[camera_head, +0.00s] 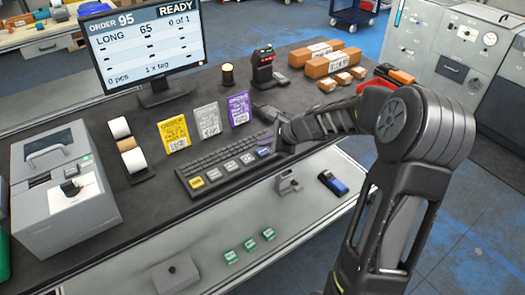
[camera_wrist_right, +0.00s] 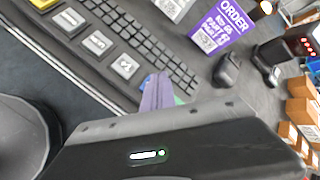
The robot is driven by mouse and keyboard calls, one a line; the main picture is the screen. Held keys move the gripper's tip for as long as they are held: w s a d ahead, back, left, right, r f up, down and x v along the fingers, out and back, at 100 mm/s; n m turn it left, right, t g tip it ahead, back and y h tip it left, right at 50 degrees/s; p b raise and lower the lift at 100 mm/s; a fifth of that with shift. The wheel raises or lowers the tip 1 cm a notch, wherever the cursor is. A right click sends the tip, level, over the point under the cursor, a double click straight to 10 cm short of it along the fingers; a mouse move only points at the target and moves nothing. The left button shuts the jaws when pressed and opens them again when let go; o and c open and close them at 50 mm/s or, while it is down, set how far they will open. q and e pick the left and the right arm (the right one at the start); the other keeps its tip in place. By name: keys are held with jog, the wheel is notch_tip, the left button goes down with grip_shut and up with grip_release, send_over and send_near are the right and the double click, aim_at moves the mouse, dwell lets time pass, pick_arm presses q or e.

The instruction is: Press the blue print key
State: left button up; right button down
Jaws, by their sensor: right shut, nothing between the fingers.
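The keyboard (camera_head: 225,163) lies on the dark bench, with a front row of large keys: one yellow, several pale and a blue one at the right end. The blue print key (camera_head: 263,152) is small and partly hidden by my right gripper (camera_head: 275,144). My right gripper is shut and empty, with its tips at the key's right edge. In the right wrist view, the tips (camera_wrist_right: 160,92) point at the end of the key row, just past the last pale key (camera_wrist_right: 124,66). I cannot tell whether they touch the key. My left gripper is not in view.
A monitor (camera_head: 146,45) reads ORDER 95, LONG 65. Yellow, grey and purple (camera_head: 239,108) order cards stand behind the keyboard. A scanner (camera_head: 264,68) and brown boxes (camera_head: 330,62) stand farther back. A grey printer (camera_head: 62,185) is at left.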

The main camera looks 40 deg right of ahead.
aim_at(265, 153)
dwell(0.7)
jog(key=shift+f+b, duration=0.45)
jog(key=shift+b, duration=0.05)
jog(key=shift+f+b, duration=0.4)
dwell(0.6)
jog(key=shift+r, duration=0.1)
jog(key=shift+r+p, duration=0.75)
notch_tip(265, 153, up, 5)
jog(key=p, duration=0.4)
jog(key=shift+p, duration=0.3)
dwell(0.8)
